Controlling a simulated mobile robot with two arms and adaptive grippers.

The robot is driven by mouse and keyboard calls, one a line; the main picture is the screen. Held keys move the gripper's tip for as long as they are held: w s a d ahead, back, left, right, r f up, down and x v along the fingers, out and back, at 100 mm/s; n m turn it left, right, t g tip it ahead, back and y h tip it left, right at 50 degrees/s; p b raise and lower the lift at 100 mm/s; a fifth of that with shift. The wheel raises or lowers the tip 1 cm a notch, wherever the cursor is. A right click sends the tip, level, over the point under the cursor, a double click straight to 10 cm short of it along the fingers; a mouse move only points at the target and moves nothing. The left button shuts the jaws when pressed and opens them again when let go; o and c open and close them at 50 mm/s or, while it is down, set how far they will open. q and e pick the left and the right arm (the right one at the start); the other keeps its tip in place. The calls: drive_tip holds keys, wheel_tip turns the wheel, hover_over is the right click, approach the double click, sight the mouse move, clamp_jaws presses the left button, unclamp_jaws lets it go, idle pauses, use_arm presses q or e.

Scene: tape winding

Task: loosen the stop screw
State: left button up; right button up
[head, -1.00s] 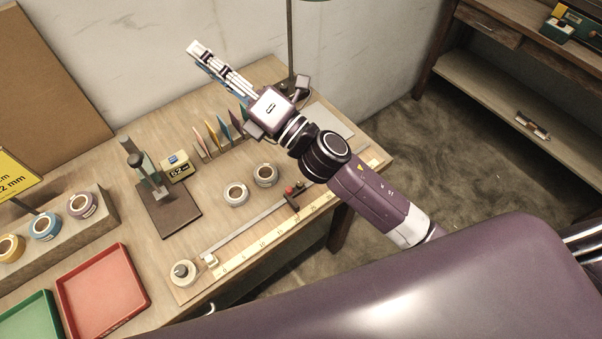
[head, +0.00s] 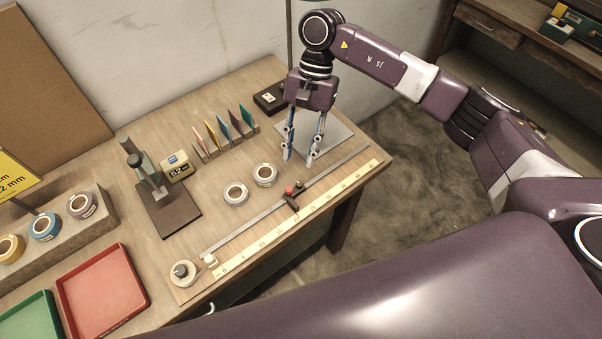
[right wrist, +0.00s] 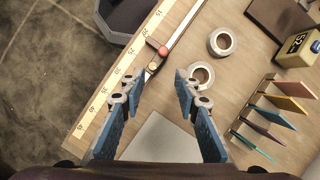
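The stop (head: 299,186) sits on the metal rail (head: 245,224) of the ruled board, near the middle of its scale. A red knob (head: 289,190) and a dark handle (head: 292,204) show at the stop; I cannot tell for sure which is the screw. The red knob also shows in the right wrist view (right wrist: 163,51), just beyond the fingertips. My right gripper (head: 300,157) points down, open and empty, above the table behind the stop. Its two blue fingers (right wrist: 157,82) are spread apart in the right wrist view. My left gripper is not in view.
Two tape rolls (head: 236,193) (head: 265,175) lie left of the stop. A grey plate (head: 340,133) lies by the right gripper. Upright coloured cards (head: 223,130) and a dark box (head: 268,97) stand behind. A tape roll (head: 183,273) sits at the rail's left end.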

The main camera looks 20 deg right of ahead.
sight(300, 182)
drive_tip(key=p+x, duration=0.1)
drive_tip(key=x, duration=0.2)
drive_tip(key=d+p+x, duration=0.1)
drive_tip(key=x, duration=0.2)
drive_tip(key=shift+s+d+f+p, duration=0.1)
drive_tip(key=shift+d+p, duration=0.05)
drive_tip(key=shift+p, duration=0.25)
drive_tip(key=shift+s+f+h, duration=0.15)
drive_tip(key=shift+f+h, duration=0.15)
drive_tip(key=shift+f, duration=0.25)
clamp_jaws()
